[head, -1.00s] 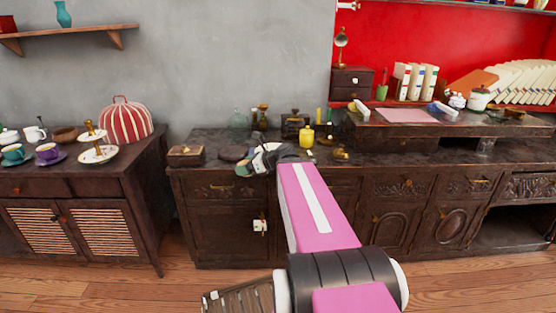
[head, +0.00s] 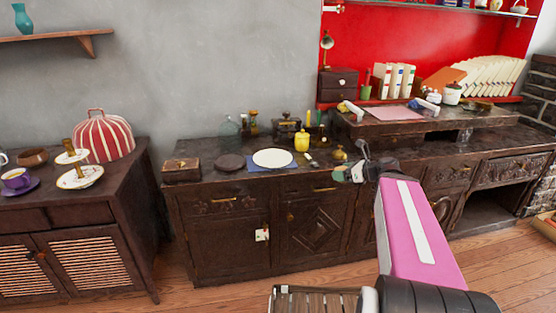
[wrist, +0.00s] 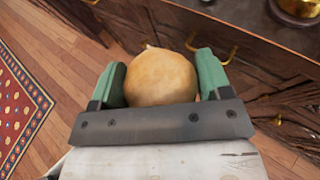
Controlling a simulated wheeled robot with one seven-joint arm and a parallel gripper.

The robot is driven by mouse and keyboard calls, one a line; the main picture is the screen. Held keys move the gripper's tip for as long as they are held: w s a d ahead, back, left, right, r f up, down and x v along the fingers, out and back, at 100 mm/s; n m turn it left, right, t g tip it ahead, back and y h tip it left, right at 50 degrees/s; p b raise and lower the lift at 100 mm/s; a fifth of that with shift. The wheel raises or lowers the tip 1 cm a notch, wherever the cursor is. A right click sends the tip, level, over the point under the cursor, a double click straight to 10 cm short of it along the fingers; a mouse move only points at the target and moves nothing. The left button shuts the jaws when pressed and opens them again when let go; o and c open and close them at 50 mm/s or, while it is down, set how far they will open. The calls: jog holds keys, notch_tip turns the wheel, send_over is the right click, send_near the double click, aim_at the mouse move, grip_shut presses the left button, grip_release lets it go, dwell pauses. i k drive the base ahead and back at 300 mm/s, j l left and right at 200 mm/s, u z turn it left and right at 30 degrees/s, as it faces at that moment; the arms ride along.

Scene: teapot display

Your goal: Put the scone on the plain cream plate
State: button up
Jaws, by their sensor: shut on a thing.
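The scone (wrist: 160,77) is a round, golden-brown lump between the two green fingers in the wrist view. My gripper (wrist: 160,84) is shut on it, one finger on each side. In the head view my gripper (head: 350,173) hangs near the front edge of the dark sideboard, right of the plain cream plate; the scone cannot be made out there. The plain cream plate (head: 273,158) is pale, round and empty. It lies on a blue cloth (head: 257,167) on the sideboard top (head: 215,180), apart from my gripper.
A dark round disc (head: 230,162) and a wooden box (head: 182,170) stand left of the plate. A yellow jar (head: 302,141) and a brass bell (head: 340,153) stand right of it. A tiered stand (head: 80,177) and a striped cosy (head: 105,137) are on the left cabinet.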

aim_at(272, 159)
jog(key=j+z, duration=0.25)
jog(key=j, duration=2.4)
